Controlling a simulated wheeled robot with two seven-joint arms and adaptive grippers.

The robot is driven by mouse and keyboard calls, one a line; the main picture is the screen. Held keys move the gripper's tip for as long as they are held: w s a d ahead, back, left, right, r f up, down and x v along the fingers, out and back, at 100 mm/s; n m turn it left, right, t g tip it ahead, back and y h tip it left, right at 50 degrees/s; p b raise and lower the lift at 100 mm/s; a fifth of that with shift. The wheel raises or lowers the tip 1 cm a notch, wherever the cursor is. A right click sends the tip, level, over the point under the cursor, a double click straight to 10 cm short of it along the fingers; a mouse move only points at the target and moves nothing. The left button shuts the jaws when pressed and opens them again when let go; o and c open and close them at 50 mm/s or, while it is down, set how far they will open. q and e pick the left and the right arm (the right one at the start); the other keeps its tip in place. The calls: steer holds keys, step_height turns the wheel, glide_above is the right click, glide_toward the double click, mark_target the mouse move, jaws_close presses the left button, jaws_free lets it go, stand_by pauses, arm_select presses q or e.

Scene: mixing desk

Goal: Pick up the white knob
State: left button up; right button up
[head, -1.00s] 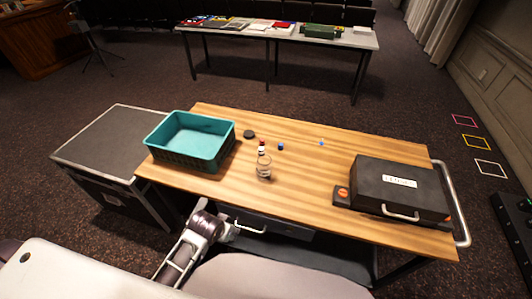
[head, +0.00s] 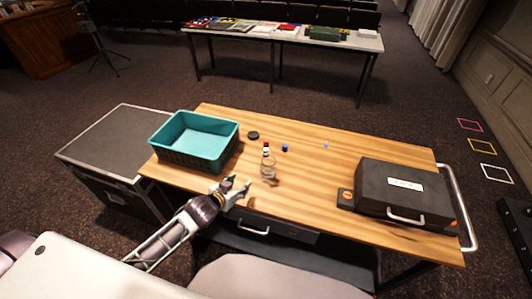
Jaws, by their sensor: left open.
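A small white piece (head: 266,149), which may be the white knob, shows on the wooden desk (head: 330,185) just behind a clear glass jar (head: 268,168). Red shows right against it, and it is too small to tell its exact shape. My left gripper (head: 240,181) is open and empty near the desk's front edge, in front and to the left of the jar, apart from both. My right gripper is not in view.
A teal basket (head: 152,147) stands at the desk's left end, a black case (head: 385,185) at the right. A blue knob (head: 285,147), a light blue piece (head: 325,146) and a black disc (head: 253,135) lie toward the back. The desk's middle right is clear.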

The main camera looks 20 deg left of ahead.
arm_select(q)
steer(key=shift+w+a+r+m+t+h, duration=0.15)
steer(key=shift+w+r+m+t+h, duration=0.1)
steer(key=shift+w+r+t+h, duration=0.3)
steer(key=shift+w+a+r+m+t+h, duration=0.1)
steer(key=shift+w+r+m+t+h, duration=0.25)
steer(key=shift+w, duration=0.35)
steer(key=shift+w+r+m+h, duration=0.3)
steer(key=shift+w+r+h, duration=0.2)
steer(key=shift+h, duration=0.2)
steer(key=a+r+m+g+h, duration=0.1)
steer(key=a+r+m+h, duration=0.2)
steer(key=h, duration=0.5)
steer(key=shift+s+a+r+m+g, duration=0.25)
steer(key=shift+s+r+m+g, duration=0.15)
steer(key=shift+r+m, duration=0.6)
steer(key=shift+w+r, duration=0.1)
steer(key=shift+w, duration=0.05)
glide_toward(266, 152)
steer(key=shift+w+a+x, duration=0.15)
steer(key=shift+x, duration=0.85)
steer(key=shift+w+a+x, duration=0.15)
steer(key=shift+x, duration=0.85)
steer(key=shift+w, duration=0.15)
